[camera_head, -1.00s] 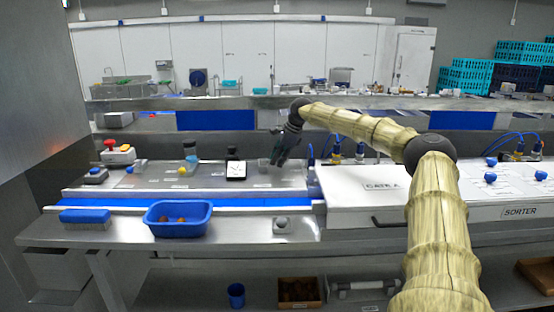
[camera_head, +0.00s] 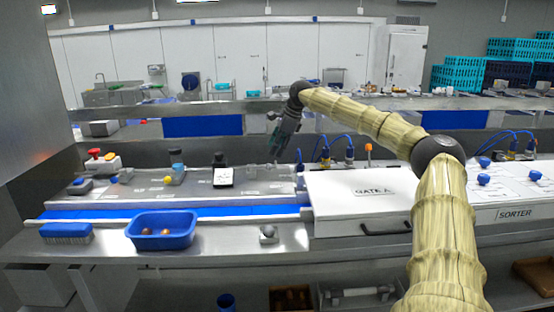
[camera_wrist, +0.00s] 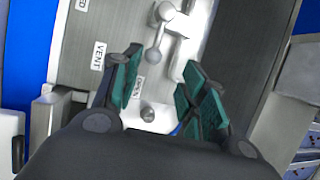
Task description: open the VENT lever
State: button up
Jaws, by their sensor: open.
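In the wrist view, a VENT label (camera_wrist: 98,56) and an OPEN label (camera_wrist: 139,85) are on a pale panel (camera_wrist: 125,22). A metal lever (camera_wrist: 153,55) with rounded ends lies beyond my fingers, to the right of the VENT label. A round grey knob (camera_wrist: 148,113) shows between the fingers. My gripper (camera_wrist: 165,85) is open, with teal pads, and nothing is between the pads. In the head view, my gripper (camera_head: 273,146) hangs above the back of the counter, left of the white GATE A box (camera_head: 360,195). The lever is too small to make out there.
A blue tub (camera_head: 160,241) with brown items and a blue brush (camera_head: 66,233) stand in front of the blue belt (camera_head: 220,212). A black-and-white device (camera_head: 222,177) stands left of my gripper. Blue hoses (camera_head: 325,148) rise to its right.

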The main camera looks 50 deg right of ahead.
jog(key=v, duration=0.3)
jog(key=shift+s+a+r, duration=0.1)
jog(key=shift+s+r, duration=0.05)
jog(key=shift+r, duration=0.25)
jog(key=shift+a+r, duration=0.1)
jog(key=shift+a, duration=0.1)
